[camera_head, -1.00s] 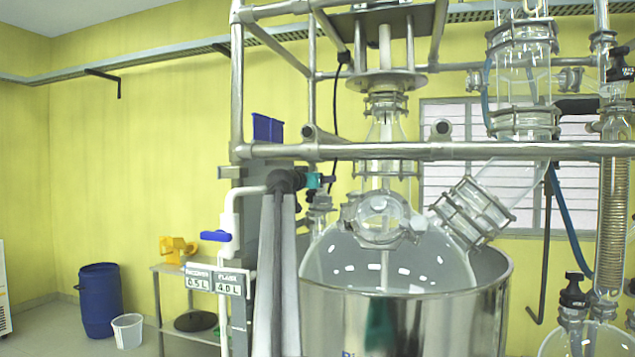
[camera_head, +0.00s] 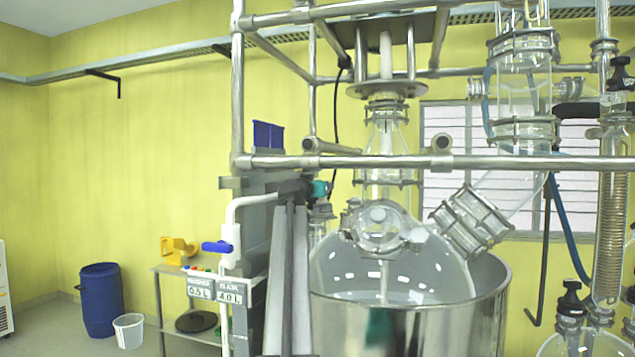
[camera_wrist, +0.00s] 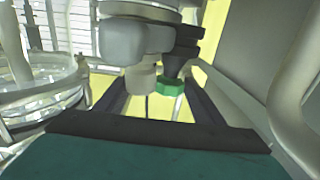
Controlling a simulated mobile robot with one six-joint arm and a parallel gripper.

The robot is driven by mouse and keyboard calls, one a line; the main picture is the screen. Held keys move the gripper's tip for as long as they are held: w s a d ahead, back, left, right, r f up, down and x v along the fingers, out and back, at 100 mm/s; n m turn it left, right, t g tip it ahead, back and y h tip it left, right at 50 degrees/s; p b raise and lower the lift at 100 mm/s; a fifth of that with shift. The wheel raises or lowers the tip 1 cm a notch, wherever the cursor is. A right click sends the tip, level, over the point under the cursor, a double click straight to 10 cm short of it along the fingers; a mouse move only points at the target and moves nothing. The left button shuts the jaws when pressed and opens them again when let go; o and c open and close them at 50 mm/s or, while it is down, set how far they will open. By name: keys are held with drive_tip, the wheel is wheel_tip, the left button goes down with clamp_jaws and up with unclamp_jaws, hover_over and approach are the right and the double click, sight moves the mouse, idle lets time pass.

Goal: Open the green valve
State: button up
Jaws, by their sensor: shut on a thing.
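The green valve shows as a small green knob (camera_wrist: 170,87) below a dark fitting in the wrist view. My gripper (camera_wrist: 157,92) has its two dark fingers running up on either side of it, closed on the knob, though the exact contact is partly hidden. A grey cylindrical body sits just left of the knob.
A glass reactor vessel (camera_head: 400,268) in a steel jacket (camera_head: 440,325) stands to the right. Steel frame bars (camera_head: 400,162) cross in front. The floor at far left holds a blue drum (camera_head: 101,300) and white bucket (camera_head: 128,331).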

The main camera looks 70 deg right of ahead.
drive_tip(key=shift+r+n+t+y+p, duration=0.1)
drive_tip(key=shift+n+t+y+p, duration=0.2)
drive_tip(key=shift+n+t+p, duration=1.35)
drive_tip(key=shift+r+m+t+y+p, duration=0.25)
drive_tip(key=shift+t+p, duration=0.4)
drive_tip(key=shift+p, duration=2.35)
drive_tip(key=c, duration=0.4)
drive_tip(key=shift+d+f, duration=0.1)
drive_tip(key=shift+f, duration=0.25)
drive_tip(key=shift+n+t+y+b, duration=0.3)
drive_tip(key=shift+n+t, duration=0.1)
drive_tip(key=shift+t, duration=0.1)
drive_tip(key=shift+c, duration=0.2)
drive_tip(key=shift+s+n+t, duration=0.1)
drive_tip(key=shift+n+t, duration=0.2)
drive_tip(key=shift+t, duration=0.1)
drive_tip(key=shift+c, duration=0.4)
drive_tip(key=shift+f+b, duration=0.1)
drive_tip(key=shift+b, duration=0.5)
drive_tip(key=shift+t+y+b, duration=0.25)
drive_tip(key=shift+t+b, duration=0.05)
drive_tip(key=shift+b, duration=0.25)
drive_tip(key=shift+c, duration=0.2)
drive_tip(key=n+t+y+b, duration=0.1)
drive_tip(key=b, duration=0.4)
drive_tip(key=shift+d+n+t, duration=0.1)
drive_tip(key=shift+n+t, duration=0.3)
drive_tip(key=shift+c, duration=0.3)
